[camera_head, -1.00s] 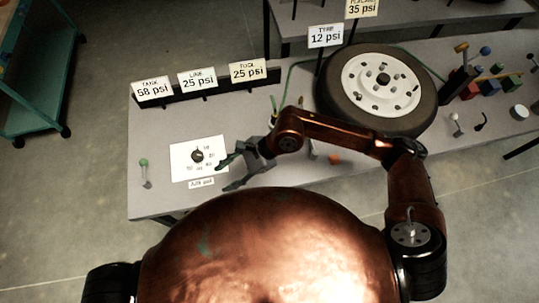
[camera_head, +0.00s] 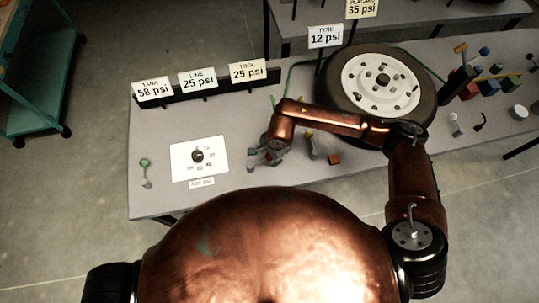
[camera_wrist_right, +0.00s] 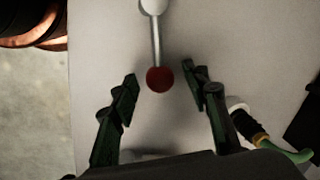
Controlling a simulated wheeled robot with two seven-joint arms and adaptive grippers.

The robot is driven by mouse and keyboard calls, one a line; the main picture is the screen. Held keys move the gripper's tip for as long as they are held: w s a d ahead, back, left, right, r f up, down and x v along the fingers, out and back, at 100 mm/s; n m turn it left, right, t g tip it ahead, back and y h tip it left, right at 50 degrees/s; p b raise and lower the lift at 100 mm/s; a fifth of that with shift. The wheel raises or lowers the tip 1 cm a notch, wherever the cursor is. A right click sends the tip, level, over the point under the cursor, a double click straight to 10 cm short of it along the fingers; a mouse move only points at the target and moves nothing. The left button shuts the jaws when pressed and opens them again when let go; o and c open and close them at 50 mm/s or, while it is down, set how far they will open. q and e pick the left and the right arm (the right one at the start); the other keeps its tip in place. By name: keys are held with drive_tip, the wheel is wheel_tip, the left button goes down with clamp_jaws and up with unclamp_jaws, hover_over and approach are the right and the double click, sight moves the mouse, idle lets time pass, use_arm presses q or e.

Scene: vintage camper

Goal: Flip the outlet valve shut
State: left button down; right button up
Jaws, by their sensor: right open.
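A lever with a red ball knob (camera_wrist_right: 159,79) and a pale metal rod shows in the right wrist view, its rod running up to a whitish pivot at the top edge. I take it for the outlet valve. My right gripper (camera_wrist_right: 161,88) is open, with one dark green finger on each side of the knob and gaps on both sides. I cannot tell how near in height the fingers are to it. In the head view my right gripper (camera_head: 266,155) points down over the bench, right of the dial, and the red knob cannot be made out. My left gripper is not in view.
The grey bench (camera_head: 230,120) carries a dial plate (camera_head: 199,160), a green-knobbed lever (camera_head: 145,172), pressure signs (camera_head: 197,79) and a large tyre (camera_head: 380,85). A green hose (camera_wrist_right: 285,151) with a brass fitting is near the right finger.

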drive_tip(key=shift+f, duration=0.25)
drive_tip(key=shift+c, duration=0.7)
clamp_jaws()
